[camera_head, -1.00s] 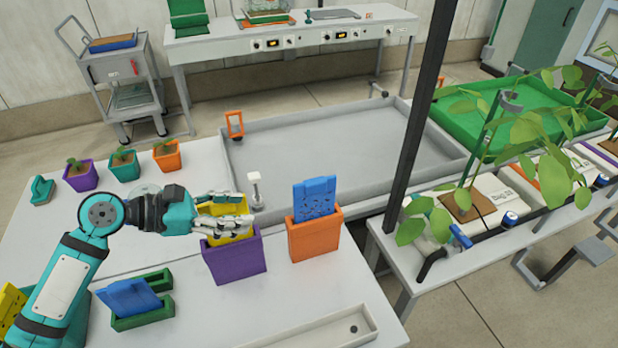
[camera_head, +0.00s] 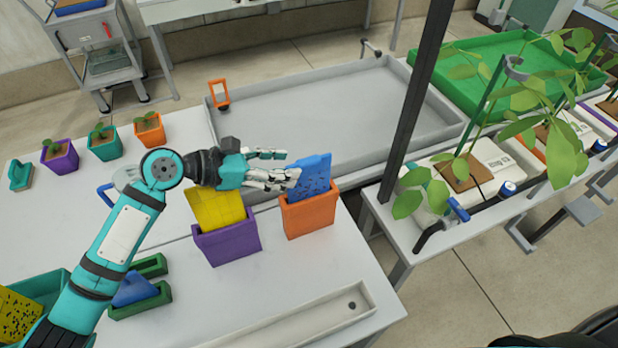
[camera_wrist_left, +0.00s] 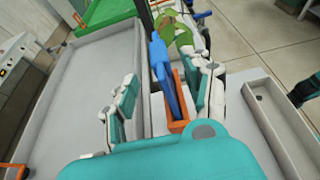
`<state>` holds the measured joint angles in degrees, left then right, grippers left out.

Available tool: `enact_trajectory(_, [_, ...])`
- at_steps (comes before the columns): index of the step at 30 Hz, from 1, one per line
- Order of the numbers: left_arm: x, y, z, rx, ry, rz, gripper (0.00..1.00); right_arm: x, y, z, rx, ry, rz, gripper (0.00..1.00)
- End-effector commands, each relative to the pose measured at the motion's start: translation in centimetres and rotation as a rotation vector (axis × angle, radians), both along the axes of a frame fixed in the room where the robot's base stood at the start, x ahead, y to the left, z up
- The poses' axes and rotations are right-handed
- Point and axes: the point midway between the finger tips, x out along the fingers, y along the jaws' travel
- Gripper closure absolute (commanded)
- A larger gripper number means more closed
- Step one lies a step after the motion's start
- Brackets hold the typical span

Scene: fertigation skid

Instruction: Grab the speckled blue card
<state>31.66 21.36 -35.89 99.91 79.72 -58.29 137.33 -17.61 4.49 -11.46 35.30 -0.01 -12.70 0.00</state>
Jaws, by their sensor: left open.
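The speckled blue card (camera_head: 312,178) stands upright in an orange holder (camera_head: 309,213) on the white table, its upper part above the rim. My left gripper (camera_head: 286,178) is at the card's left side in the head view. In the left wrist view the blue card (camera_wrist_left: 162,66) and orange holder (camera_wrist_left: 178,95) show between the open fingers of the gripper (camera_wrist_left: 160,95). The fingers look apart from the card, though contact is hard to judge. My right gripper is not in view.
A purple holder (camera_head: 228,244) with a yellow card (camera_head: 215,208) stands just left of the orange one. A green holder (camera_head: 140,302) with a plain blue card (camera_head: 134,288) is nearer. A black post (camera_head: 420,100) rises at right. A grey tray (camera_head: 300,148) lies behind.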

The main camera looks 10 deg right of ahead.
Motion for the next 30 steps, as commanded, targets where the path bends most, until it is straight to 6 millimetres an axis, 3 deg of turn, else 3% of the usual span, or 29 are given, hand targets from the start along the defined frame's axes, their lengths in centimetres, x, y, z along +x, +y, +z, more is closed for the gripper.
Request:
enact_trajectory(7, [0.3, -1.7, -0.6, -0.001, 0.000, -0.001, 0.50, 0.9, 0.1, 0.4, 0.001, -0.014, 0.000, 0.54])
enact_trajectory(15, [1.0, -5.4, -2.2, 0.000, 0.000, -0.001, 0.50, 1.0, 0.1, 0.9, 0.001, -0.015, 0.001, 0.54])
enact_trajectory(25, [1.2, -6.0, -2.6, 0.001, -0.002, 0.000, 0.50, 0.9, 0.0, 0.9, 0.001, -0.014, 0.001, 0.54])
enact_trajectory(30, [1.2, -6.0, -2.6, 0.001, -0.002, 0.000, 0.72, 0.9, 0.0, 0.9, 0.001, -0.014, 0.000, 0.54])
